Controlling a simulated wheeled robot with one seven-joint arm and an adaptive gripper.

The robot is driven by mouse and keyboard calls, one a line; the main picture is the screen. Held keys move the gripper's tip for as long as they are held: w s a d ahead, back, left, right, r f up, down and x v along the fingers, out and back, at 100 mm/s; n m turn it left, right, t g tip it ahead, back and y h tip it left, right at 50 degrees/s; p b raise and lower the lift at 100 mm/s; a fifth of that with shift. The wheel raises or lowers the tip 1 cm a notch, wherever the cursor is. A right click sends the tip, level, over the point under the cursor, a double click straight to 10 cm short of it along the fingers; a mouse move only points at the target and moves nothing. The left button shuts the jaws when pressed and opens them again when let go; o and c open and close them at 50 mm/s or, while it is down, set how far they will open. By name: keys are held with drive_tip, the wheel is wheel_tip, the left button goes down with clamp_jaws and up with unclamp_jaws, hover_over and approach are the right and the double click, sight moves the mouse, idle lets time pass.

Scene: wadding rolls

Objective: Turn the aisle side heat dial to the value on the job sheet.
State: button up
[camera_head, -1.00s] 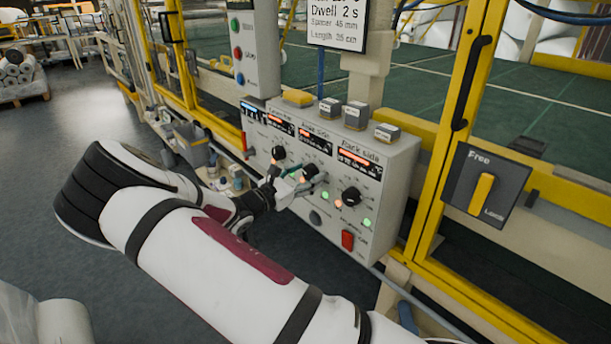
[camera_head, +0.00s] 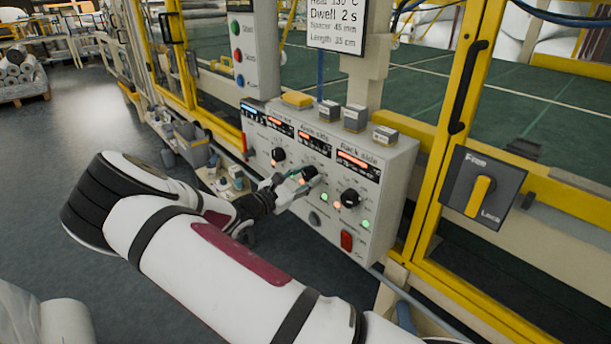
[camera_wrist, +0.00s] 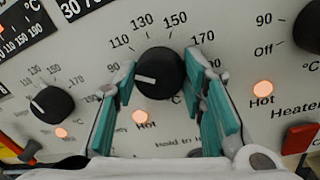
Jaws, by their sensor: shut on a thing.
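The aisle side heat dial (camera_head: 309,174) is the black knob under the "Aisle side" display (camera_head: 314,142) on the grey control box. My gripper (camera_head: 296,183) reaches it from the left. In the wrist view its teal finger pads are shut on the dial (camera_wrist: 160,72), one on each side. The dial's white mark points left, close to the 90 end of the scale and below the 110 label. An orange "Hot" lamp (camera_wrist: 140,117) glows under it. The job sheet (camera_head: 338,26) hangs above the box; its partly cropped top line appears to read heat 130 °C, then Dwell 2 s.
The back side dial (camera_head: 350,198) is close on the right, another black dial (camera_head: 278,155) on the left. A red switch (camera_head: 347,240) sits low on the box. Several small blocks (camera_head: 355,116) stand on its top. A Free/Lock switch (camera_head: 482,196) is further right.

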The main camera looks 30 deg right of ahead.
drive_tip(key=m+p, duration=0.1)
drive_tip(key=m, duration=0.4)
drive_tip(key=shift+s+f+m+h+p, duration=0.1)
drive_tip(key=shift+m+h+p, duration=0.2)
drive_tip(key=shift+m+p, duration=0.1)
drive_tip(key=m, duration=0.3)
drive_tip(key=m+p, duration=0.1)
drive_tip(key=m, duration=0.1)
drive_tip(key=shift+f+m+g+h, duration=0.15)
drive_tip(key=shift+m+g+h, duration=0.15)
drive_tip(key=shift+m+g, duration=0.1)
drive_tip(key=o, duration=1.2)
drive_tip(key=shift+c, duration=0.2)
drive_tip(key=v, duration=1.2)
